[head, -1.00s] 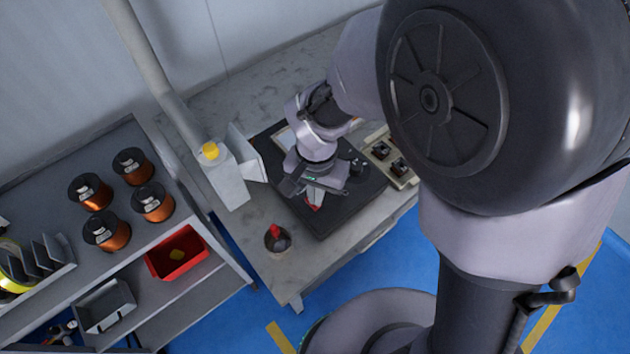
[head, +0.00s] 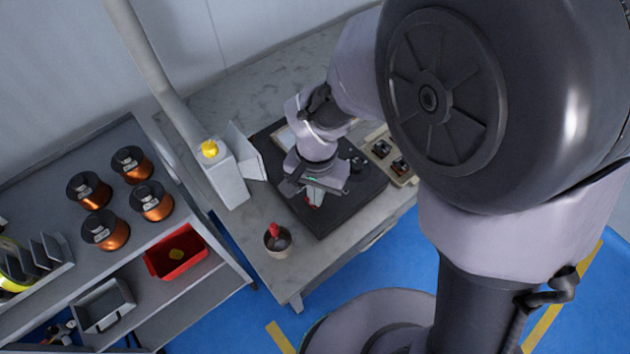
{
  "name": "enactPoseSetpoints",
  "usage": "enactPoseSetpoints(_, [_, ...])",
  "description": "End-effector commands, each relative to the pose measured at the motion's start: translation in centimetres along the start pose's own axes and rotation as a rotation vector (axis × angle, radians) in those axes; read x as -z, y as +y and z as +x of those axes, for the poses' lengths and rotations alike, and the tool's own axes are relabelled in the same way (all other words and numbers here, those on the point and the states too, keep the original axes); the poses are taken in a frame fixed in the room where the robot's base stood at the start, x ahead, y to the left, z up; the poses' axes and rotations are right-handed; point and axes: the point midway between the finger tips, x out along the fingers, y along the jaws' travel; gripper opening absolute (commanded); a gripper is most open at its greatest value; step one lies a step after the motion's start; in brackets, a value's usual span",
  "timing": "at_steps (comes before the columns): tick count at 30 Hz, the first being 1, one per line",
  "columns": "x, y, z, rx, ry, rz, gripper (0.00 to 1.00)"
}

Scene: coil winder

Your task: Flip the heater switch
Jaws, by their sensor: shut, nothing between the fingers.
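My gripper (head: 315,193) points down over a black machine base (head: 325,222) on the grey bench. It is shut and empty. A small red and white part (head: 316,198) shows just below the fingers; I cannot tell whether they touch it. A beige panel (head: 408,181) with dark switch-like parts (head: 381,148) sits at the right of the black base, partly behind my arm. I cannot tell which part is the heater switch; no label is readable. My wrist hides the middle of the base.
A pale box with a yellow cap (head: 209,148) stands left of the base. A round pot with a red-topped item (head: 277,238) is near the bench's front edge. Shelves at left hold several copper wire spools (head: 151,201) and a red bin (head: 176,250).

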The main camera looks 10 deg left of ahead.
Motion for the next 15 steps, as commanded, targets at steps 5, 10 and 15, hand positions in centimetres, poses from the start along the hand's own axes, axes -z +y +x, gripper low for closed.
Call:
enactPoseSetpoints(5, [0.0,0.0,0.34,0.0,0.0,0.0,0.0])
enactPoseSetpoints(10, [-0.01,0.0,0.6,0.0,0.0,0.0,0.0])
enactPoseSetpoints(15, [-0.01,0.0,0.85,0.0,0.0,0.0,0.0])
